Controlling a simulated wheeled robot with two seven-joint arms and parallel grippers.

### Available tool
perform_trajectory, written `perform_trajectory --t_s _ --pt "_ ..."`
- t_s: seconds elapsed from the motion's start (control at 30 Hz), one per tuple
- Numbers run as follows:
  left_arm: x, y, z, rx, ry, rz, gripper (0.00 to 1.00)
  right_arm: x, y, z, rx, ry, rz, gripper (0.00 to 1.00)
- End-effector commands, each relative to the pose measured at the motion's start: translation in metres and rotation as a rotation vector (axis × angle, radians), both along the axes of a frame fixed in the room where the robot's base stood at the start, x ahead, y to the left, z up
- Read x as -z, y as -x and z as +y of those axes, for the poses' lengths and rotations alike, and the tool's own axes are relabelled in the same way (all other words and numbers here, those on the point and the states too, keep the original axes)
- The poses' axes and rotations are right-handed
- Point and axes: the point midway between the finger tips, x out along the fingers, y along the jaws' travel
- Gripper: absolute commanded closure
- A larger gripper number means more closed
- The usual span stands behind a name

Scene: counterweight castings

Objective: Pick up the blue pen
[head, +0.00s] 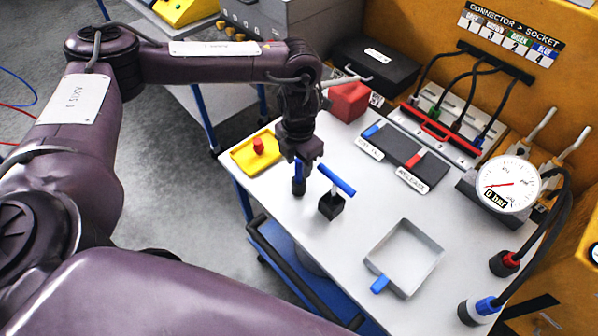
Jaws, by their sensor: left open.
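To the right, a tilted blue bar (337,180) sits on top of a small black block (331,207), apart from the gripper. My right gripper is not in view.
A yellow tray (243,160) with a red knob lies left of the gripper. A red block (348,100) stands behind. A grey open tray (437,250) with a blue tab is at front right.

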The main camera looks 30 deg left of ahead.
Motion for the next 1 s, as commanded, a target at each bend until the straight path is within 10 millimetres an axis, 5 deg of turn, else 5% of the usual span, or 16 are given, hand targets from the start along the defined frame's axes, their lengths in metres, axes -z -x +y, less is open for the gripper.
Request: perform_trajectory --t_s 0.13,0.47,1.0 --pt "0.000 0.000 0.000 0.000 0.000 0.000 0.59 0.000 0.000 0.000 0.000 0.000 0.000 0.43" --pt "0.000 0.000 0.000 0.001 0.000 -0.001 1.00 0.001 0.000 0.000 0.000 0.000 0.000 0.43" --pt "-0.018 -0.001 -0.001 0.002 0.002 -0.003 1.00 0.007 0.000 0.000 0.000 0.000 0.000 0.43"
